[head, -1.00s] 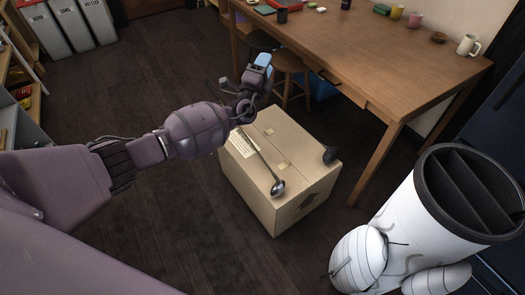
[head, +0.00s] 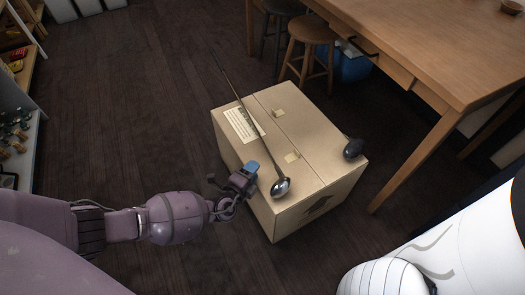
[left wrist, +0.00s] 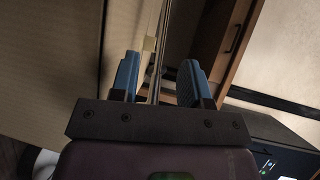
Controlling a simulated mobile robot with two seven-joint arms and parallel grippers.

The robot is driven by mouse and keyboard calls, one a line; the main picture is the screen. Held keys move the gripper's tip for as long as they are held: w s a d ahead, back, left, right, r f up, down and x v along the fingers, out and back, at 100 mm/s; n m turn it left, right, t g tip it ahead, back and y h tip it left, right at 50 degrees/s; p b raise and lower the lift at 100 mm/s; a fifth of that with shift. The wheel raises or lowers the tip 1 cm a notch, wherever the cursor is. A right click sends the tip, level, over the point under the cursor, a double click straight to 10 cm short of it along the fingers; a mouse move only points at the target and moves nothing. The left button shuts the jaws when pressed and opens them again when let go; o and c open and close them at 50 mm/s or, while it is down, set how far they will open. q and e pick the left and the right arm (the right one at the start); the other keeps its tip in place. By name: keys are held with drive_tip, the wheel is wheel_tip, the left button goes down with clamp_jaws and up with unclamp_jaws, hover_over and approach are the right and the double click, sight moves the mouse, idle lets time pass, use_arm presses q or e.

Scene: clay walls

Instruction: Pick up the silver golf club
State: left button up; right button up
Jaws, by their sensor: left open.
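The silver golf club (head: 262,152) lies across the top of a cardboard box (head: 310,128). Its rounded head (head: 281,188) is at the box's near edge and its thin shaft runs to the upper left, past the far edge. My left gripper (head: 248,170) is open beside the box's near left edge, just left of the club head. In the left wrist view the blue fingers of my left gripper (left wrist: 160,64) are apart, with the thin shaft (left wrist: 157,58) showing in line with the gap. Contact cannot be told. My right gripper is not in view.
A dark club head (head: 353,148) rests at the box's right edge. A wooden table (head: 430,45) and stools (head: 312,30) stand behind. Shelves (head: 22,100) are at the left. The floor left of the box is clear.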

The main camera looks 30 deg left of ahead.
use_arm(q)
drive_tip(key=w, duration=0.3)
drive_tip(key=shift+w+d+f+b, duration=0.15)
drive_tip(key=shift+w+f+b, duration=0.1)
drive_tip(key=shift+f+b, duration=0.1)
drive_tip(key=shift+w+d+f+b, duration=0.15)
drive_tip(key=shift+w+b, duration=0.15)
drive_tip(key=shift+w, duration=1.2)
drive_tip(key=shift+w+d+f+b, duration=0.1)
drive_tip(key=shift+w+b, duration=0.2)
drive_tip(key=shift+w, duration=1.15)
clamp_jaws()
